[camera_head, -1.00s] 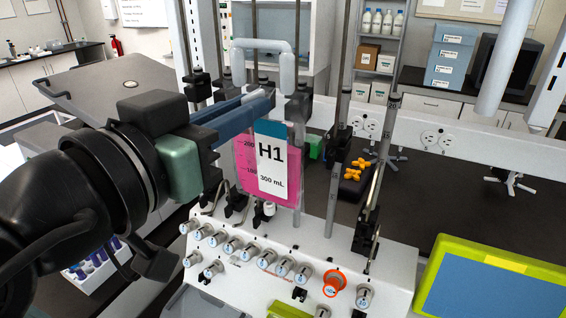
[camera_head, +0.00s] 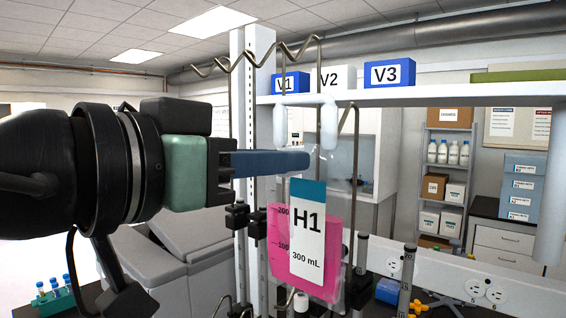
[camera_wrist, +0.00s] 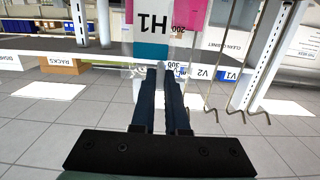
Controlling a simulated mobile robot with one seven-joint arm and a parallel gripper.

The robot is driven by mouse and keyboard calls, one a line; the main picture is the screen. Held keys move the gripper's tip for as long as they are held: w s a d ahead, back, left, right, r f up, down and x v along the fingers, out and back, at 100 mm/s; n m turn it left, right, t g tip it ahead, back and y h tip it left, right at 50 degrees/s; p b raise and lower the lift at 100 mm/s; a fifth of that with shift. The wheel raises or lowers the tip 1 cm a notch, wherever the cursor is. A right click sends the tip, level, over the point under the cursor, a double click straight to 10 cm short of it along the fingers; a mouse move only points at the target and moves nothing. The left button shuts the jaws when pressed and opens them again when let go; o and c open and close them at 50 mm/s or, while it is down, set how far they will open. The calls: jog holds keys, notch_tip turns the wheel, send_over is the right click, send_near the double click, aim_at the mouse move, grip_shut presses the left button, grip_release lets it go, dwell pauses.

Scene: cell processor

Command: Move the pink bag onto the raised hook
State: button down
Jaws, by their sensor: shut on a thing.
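The pink bag (camera_head: 306,255), a clear pouch with pink liquid and an "H1 300 mL" label, hangs upright below my gripper (camera_head: 305,161). My gripper reaches in from the left, its blue-grey fingers shut on the bag's clear top. A pale loop (camera_head: 331,128) stands above the fingers. In the wrist view the bag (camera_wrist: 193,12) is upside down beyond the fingertips of my gripper (camera_wrist: 161,70). Bent metal hooks (camera_head: 232,66) rise on rods above and behind the bag, and also show in the wrist view (camera_wrist: 226,112). Which one is the raised hook I cannot tell. The bag is apart from the hook tops.
A white shelf (camera_head: 430,93) with blue V1 (camera_head: 291,83) and V3 (camera_head: 390,74) boxes and a white V2 box (camera_head: 332,78) runs behind the hooks. A white post (camera_head: 262,200) and several rods stand close around the bag. A storage rack (camera_head: 447,190) stands farther back.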

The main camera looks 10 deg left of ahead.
jog(key=x, duration=0.2)
jog(key=shift+w+d+r, duration=0.1)
jog(key=shift+w+d, duration=0.1)
jog(key=shift+x, duration=1.1)
jog(key=shift+w+d+f+b, duration=0.3)
jog(key=shift+w+f, duration=0.2)
jog(key=shift+f, duration=0.1)
jog(key=shift+w+d+f+b, duration=0.25)
jog(key=shift+w+d+f, duration=0.1)
jog(key=shift+w+f, duration=0.25)
jog(key=shift+s, duration=0.1)
jog(key=shift+f, duration=0.3)
jog(key=shift+c, duration=1.8)
grip_release()
